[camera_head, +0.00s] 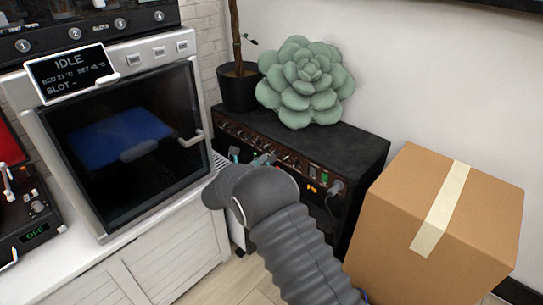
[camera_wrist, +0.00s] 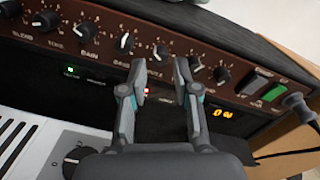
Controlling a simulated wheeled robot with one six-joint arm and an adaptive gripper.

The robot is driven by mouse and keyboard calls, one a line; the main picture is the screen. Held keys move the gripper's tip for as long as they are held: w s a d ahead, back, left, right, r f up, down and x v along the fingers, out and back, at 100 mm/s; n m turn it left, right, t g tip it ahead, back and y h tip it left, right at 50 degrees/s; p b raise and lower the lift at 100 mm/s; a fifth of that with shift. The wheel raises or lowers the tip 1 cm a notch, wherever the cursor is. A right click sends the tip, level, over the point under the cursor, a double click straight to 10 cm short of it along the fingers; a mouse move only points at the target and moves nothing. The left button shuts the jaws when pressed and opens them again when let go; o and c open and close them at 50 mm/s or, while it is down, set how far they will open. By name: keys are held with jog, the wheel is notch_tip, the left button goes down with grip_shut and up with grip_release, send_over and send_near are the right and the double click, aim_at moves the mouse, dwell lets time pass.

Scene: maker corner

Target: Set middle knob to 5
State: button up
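The black amplifier (camera_head: 352,143) has a brown panel with a row of several black knobs with white pointers. In the wrist view, a knob (camera_wrist: 160,52) sits just beyond the gap between my fingertips, near the row's middle. I cannot tell which knob is the task's middle one. An orange display (camera_wrist: 222,113) below the row seems to read 02. My gripper (camera_wrist: 161,72) is open, with nothing between its fingers, and points at the panel. In the head view my arm hides part of the amplifier's front.
A cardboard box (camera_head: 445,225) stands right of the amplifier. A succulent (camera_head: 305,82) and a potted plant (camera_head: 238,88) are on or behind its top. A machine reading IDLE (camera_head: 120,140) stands left. A green switch (camera_wrist: 272,93) and plugged cable (camera_wrist: 298,102) are at the panel's right.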

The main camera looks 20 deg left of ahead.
aim_at(276, 153)
jog(key=shift+x, duration=1.5)
grip_shut()
jog(key=shift+f+m+b, duration=0.1)
jog(key=shift+m+b, duration=0.2)
jog(key=shift+b, duration=0.2)
jog(key=shift+m+b, duration=5.55)
jog(key=shift+m, duration=0.05)
